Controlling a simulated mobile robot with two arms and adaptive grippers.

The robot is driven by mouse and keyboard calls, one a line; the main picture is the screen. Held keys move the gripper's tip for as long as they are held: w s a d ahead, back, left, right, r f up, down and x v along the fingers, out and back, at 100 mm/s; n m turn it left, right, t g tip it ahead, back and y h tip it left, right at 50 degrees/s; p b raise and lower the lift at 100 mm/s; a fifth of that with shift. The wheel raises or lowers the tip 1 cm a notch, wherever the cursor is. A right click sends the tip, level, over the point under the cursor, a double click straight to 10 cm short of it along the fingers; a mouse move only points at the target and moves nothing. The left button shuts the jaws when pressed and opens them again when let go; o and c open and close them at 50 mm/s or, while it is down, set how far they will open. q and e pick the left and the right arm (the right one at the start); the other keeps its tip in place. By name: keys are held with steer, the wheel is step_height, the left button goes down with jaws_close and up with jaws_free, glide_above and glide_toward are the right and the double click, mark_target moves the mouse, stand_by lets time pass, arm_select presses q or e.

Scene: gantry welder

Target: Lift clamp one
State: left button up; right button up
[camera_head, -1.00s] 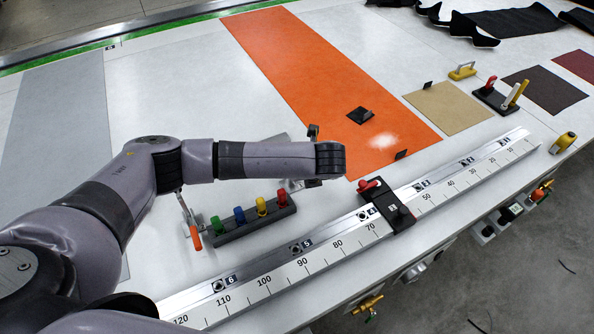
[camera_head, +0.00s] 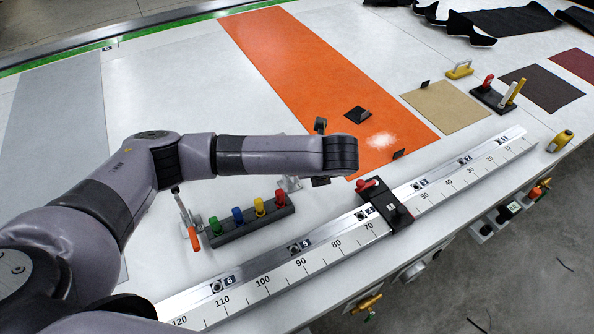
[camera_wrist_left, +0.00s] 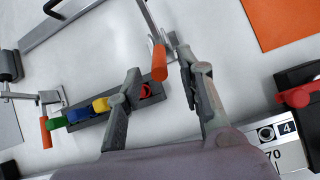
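Two toggle clamps with orange handles stand beside a dark block of coloured knobs. One clamp (camera_head: 192,238) shows left of the block in the head view, and also at the left in the wrist view (camera_wrist_left: 45,132). The other clamp's orange handle (camera_wrist_left: 160,62) is near the red knob in the wrist view; my arm mostly hides this clamp in the head view. No label shows which is clamp one. My left gripper (camera_wrist_left: 158,88) is open and empty, its fingers on either side of the second handle in the picture; contact is not visible. My right gripper is out of view.
The knob block (camera_head: 250,224) lies close below my left wrist. A long scale rail (camera_head: 330,255) with a black red-handled slider (camera_head: 385,204) runs along the front edge. An orange sheet (camera_head: 290,70) lies behind.

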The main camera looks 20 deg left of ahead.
arm_select(q)
steer(key=v, duration=0.6)
steer(key=shift+c, duration=0.6)
